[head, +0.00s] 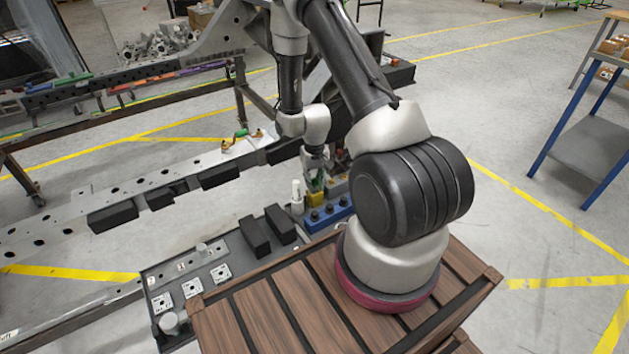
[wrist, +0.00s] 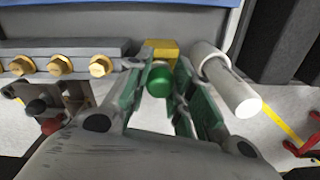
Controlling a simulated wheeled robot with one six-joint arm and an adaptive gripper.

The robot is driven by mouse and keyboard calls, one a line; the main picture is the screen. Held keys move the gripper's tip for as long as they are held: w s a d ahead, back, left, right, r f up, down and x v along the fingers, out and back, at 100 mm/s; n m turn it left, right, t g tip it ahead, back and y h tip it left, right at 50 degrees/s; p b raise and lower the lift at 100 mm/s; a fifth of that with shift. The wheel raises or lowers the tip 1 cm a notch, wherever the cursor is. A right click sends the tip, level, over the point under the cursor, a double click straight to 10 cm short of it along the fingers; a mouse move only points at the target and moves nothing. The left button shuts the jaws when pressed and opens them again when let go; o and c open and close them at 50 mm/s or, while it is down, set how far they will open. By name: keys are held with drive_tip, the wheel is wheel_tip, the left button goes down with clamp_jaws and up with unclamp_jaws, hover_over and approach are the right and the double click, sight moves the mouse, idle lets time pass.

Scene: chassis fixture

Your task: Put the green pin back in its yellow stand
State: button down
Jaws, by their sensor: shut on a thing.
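My gripper (wrist: 160,88) has its green-padded fingers on both sides of the green pin (wrist: 158,79) and is shut on it. The pin's round green end faces the wrist camera. The yellow stand (wrist: 161,50) shows directly behind the pin in the wrist view, lined up with it. I cannot tell whether the pin's lower end is inside the stand or just above it. In the head view my gripper (head: 314,160) points down over the yellow stand (head: 317,198), and the pin is too small to make out there.
A white cylinder (wrist: 228,84) stands close to the right finger in the wrist view. A grey bar with brass bolts (wrist: 60,65) is at the left. In the head view a blue block with knobs (head: 328,216) and black blocks (head: 255,236) are close by on the grey tray (head: 220,296).

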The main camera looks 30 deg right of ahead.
drive_tip(key=shift+f, duration=0.45)
drive_tip(key=c, duration=1.2)
unclamp_jaws()
drive_tip(key=shift+o, duration=0.2)
drive_tip(key=shift+c, duration=0.4)
drive_tip(key=shift+r, duration=3.45)
drive_tip(key=shift+s, duration=0.1)
